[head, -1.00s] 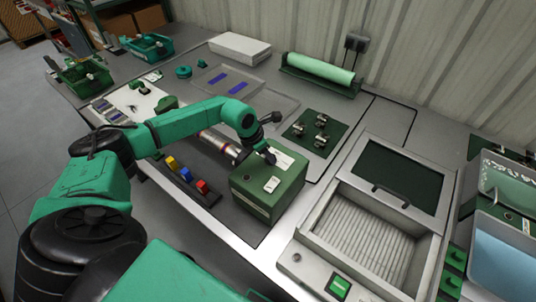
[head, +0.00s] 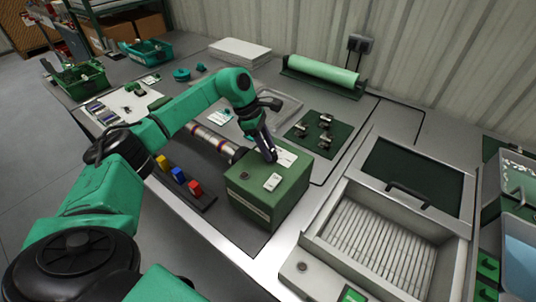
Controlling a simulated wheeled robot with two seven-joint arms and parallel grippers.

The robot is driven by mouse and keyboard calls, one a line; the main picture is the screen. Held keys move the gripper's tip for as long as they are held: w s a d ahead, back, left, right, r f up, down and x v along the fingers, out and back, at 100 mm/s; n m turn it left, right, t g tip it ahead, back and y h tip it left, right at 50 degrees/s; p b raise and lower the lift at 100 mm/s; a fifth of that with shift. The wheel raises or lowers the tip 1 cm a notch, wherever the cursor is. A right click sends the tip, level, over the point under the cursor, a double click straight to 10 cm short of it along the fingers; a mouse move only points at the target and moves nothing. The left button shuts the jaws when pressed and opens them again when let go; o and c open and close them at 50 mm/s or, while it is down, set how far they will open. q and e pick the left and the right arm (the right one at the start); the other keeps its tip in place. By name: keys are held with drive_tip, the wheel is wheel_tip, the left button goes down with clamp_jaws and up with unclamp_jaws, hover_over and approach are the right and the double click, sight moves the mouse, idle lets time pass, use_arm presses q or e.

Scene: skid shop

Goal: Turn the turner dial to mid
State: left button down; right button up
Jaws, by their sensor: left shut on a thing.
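The turner is a green box (head: 262,203) on a dark mat, with a banded metal tube (head: 213,143) running left from it. A white label with marks (head: 287,158) lies beside the fingers, and a small white switch plate (head: 272,182) sits nearer the front. My right gripper is not in view.
Red, blue and yellow blocks (head: 178,176) stand in a rack left of the box. A metal machine with an open ribbed bay (head: 377,241) stands to the right. Behind are a green pad with small metal parts (head: 318,134) and a light green roll (head: 322,72).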

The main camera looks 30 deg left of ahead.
use_arm(q)
drive_tip(key=shift+w+r+m+g+b, duration=0.15)
drive_tip(key=shift+m+g+b, duration=0.4)
drive_tip(key=shift+m, duration=0.85)
drive_tip(key=shift+c, duration=2.2)
unclamp_jaws()
drive_tip(key=shift+a+r, duration=0.2)
drive_tip(key=shift+r, duration=0.1)
drive_tip(key=v, duration=1.3)
drive_tip(key=shift+a+r+b, duration=0.15)
drive_tip(key=shift+r+b, duration=0.2)
drive_tip(key=shift+b, duration=0.1)
